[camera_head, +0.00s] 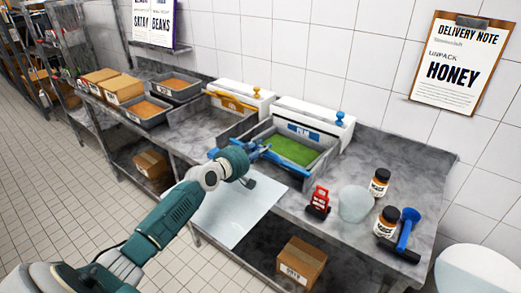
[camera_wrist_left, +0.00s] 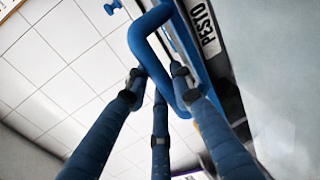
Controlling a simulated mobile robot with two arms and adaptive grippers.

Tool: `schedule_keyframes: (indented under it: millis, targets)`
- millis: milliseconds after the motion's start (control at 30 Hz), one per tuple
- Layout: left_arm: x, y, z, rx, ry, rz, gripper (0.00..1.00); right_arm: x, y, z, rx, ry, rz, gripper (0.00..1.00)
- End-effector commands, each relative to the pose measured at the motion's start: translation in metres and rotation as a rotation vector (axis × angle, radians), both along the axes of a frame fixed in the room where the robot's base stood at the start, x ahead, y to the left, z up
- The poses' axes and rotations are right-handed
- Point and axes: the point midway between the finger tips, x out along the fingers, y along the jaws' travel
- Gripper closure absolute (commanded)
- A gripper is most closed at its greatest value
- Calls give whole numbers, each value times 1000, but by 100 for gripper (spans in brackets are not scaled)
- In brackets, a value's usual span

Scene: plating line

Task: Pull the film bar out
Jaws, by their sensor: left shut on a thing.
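The blue film bar (camera_head: 288,167) lies across the front of a grey tray (camera_head: 318,166) of green filling, below the white film box (camera_head: 318,116) with a blue label. My left gripper (camera_head: 258,152) is at the bar's left-middle part and shut on it. In the left wrist view, the bar's blue loop handle (camera_wrist_left: 143,40) sits between the fingers of my left gripper (camera_wrist_left: 160,85). A "PESTO" label (camera_wrist_left: 205,30) shows beside it. My fingers hide part of the bar in the head view. My right gripper is out of view.
A pale sheet (camera_head: 240,212) lies on the counter's front. To the right are a red device (camera_head: 319,200), a pale round item (camera_head: 355,203), two jars (camera_head: 379,182) and a blue-handled tool (camera_head: 407,228). An orange-barred box (camera_head: 238,97) stands left. A clipboard (camera_head: 457,62) hangs on the wall.

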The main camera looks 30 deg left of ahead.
Motion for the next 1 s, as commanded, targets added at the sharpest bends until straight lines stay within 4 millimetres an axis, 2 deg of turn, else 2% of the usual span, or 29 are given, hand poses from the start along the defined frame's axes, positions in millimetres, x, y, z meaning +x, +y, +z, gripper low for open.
schedule_keyframes:
  millis: [167, 200, 267, 300, 667, 767, 1000]
  targets:
    - [-2, -1, -6, 0, 10, -2, 100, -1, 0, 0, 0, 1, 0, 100]
    - [-2, -1, -6, 0, 11, -2, 73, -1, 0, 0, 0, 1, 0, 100]
    - [-2, -1, -6, 0, 11, -2, 61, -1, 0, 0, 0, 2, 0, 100]
    - [-2, -1, -6, 0, 11, -2, 59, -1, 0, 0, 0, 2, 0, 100]
    - [-5, 0, -4, 1, 7, -1, 59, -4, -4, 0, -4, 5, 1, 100]
    - [-15, 1, -2, 1, 7, -1, 59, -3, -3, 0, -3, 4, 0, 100]
    - [-61, 4, 7, 1, 9, -1, 59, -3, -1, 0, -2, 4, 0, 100]
